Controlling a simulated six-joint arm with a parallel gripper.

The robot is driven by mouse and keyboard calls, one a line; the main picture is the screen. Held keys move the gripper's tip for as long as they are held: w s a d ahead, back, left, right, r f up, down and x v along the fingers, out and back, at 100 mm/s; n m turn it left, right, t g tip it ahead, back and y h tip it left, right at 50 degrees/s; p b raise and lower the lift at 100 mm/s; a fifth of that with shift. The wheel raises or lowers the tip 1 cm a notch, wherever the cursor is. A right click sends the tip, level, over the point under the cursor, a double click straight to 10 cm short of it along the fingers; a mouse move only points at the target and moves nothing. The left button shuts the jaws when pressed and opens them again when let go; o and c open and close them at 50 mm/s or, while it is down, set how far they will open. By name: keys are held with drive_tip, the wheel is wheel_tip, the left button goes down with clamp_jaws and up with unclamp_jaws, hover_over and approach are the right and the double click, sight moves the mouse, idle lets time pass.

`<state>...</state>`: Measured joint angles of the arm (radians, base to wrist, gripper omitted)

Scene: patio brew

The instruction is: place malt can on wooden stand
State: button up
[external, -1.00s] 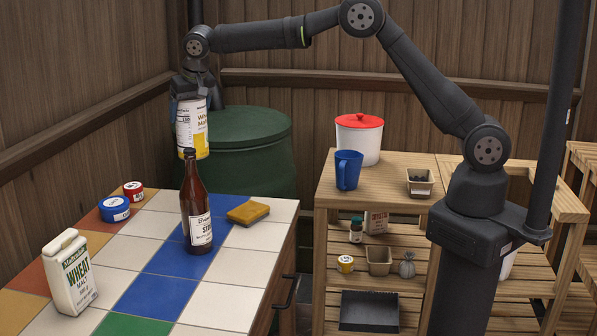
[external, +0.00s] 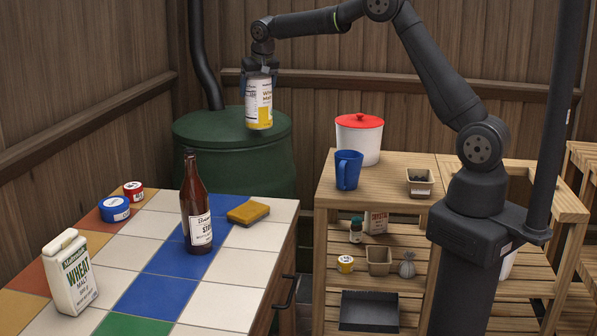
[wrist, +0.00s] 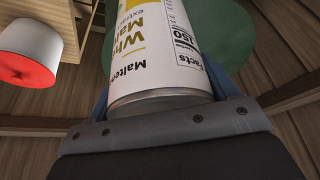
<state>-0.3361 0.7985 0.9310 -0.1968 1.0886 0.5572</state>
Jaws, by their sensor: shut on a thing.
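The malt can (external: 259,103), white with a yellow lower part, hangs upright in the air in front of the green barrel in the external view. My gripper (external: 259,77) is shut on its upper end. In the wrist view the can (wrist: 165,45) fills the upper middle, between the fingers of my gripper (wrist: 160,92).
On the stand's top are a white bucket with red lid (external: 359,140), a blue jug (external: 348,170) and a small tray (external: 419,182). A brown bottle (external: 196,205) stands on the tiled table, beside a sponge (external: 248,212). The green barrel (external: 215,150) is behind.

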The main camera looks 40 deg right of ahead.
drive_tip(key=s+d+m+h, duration=0.1)
drive_tip(key=s+d+m, duration=0.15)
drive_tip(key=d, duration=1.95)
drive_tip(key=s+d+m+h, duration=0.15)
drive_tip(key=s+d, duration=0.25)
drive_tip(key=d, duration=1.8)
drive_tip(key=s+d+m+g, duration=0.1)
drive_tip(key=s+d+m, duration=0.1)
drive_tip(key=s+d, duration=0.7)
drive_tip(key=s+d+m, duration=0.1)
drive_tip(key=s+d, duration=0.6)
drive_tip(key=d, duration=0.5)
wheel_tip(320, 180, down, 11)
drive_tip(key=w+a+f, duration=0.5)
drive_tip(key=w+f, duration=0.5)
drive_tip(key=shift+a+f, duration=0.25)
drive_tip(key=shift+a, duration=0.05)
drive_tip(key=shift+w+f, duration=0.1)
drive_tip(key=o, duration=2)
drive_tip(key=shift+f, duration=0.2)
